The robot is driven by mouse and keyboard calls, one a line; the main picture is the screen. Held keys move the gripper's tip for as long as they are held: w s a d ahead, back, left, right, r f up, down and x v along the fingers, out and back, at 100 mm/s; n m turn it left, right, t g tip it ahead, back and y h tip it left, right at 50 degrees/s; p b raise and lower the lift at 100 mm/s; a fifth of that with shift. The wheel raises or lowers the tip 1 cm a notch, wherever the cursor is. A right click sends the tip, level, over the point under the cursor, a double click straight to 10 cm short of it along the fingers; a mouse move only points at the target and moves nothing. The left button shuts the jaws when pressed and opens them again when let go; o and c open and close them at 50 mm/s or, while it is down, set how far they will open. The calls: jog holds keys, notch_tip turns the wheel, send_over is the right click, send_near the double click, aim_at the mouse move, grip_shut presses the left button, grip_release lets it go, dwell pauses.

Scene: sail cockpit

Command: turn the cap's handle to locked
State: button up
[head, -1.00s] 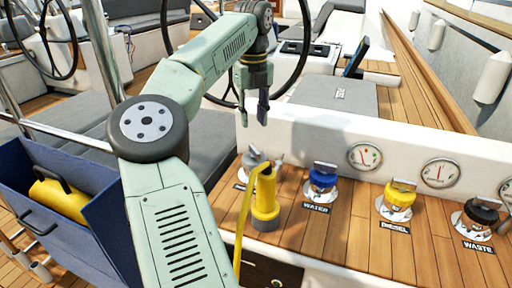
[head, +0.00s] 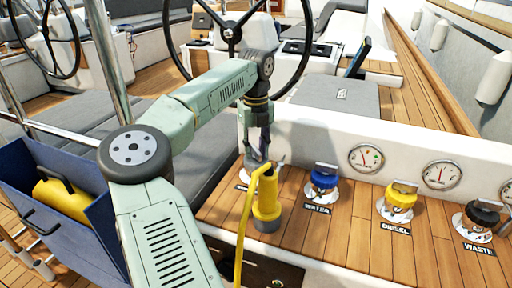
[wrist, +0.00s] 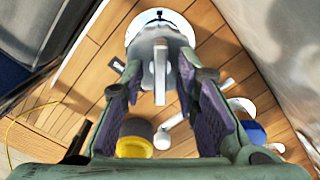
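A grey cap with a bar handle (wrist: 160,70) sits on a round pale deck plate (wrist: 146,22) in the wrist view. The handle stands between the fingers of my gripper (wrist: 158,82), with a visible gap on each side. In the head view my gripper (head: 257,157) points down over this leftmost fitting. There the cap is mostly hidden behind the gripper and a yellow upright nozzle (head: 266,200). The fingers are open, and I cannot see contact with the handle. The leftmost label is partly hidden and unreadable.
A blue WATER cap (head: 325,180), a yellow DIESEL cap (head: 401,199) and a black WASTE cap (head: 483,215) line the wooden deck to the right. A yellow hose (head: 241,235) hangs off the nozzle. Gauges (head: 366,158) sit on the white wall behind. A steering wheel (head: 232,35) stands beyond.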

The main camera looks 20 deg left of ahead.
grip_shut()
jog(key=shift+r+m, duration=0.1)
jog(key=shift+m, duration=0.2)
dwell(0.3)
jog(key=m+p, duration=0.2)
jog(key=shift+m, duration=0.4)
jog(key=m+p, duration=0.2)
jog(key=m, duration=0.2)
jog(key=shift+m, duration=0.3)
jog(key=m+p, duration=0.2)
jog(key=m, duration=0.3)
jog(key=shift+m+p, duration=0.5)
jog(key=shift+m, duration=2)
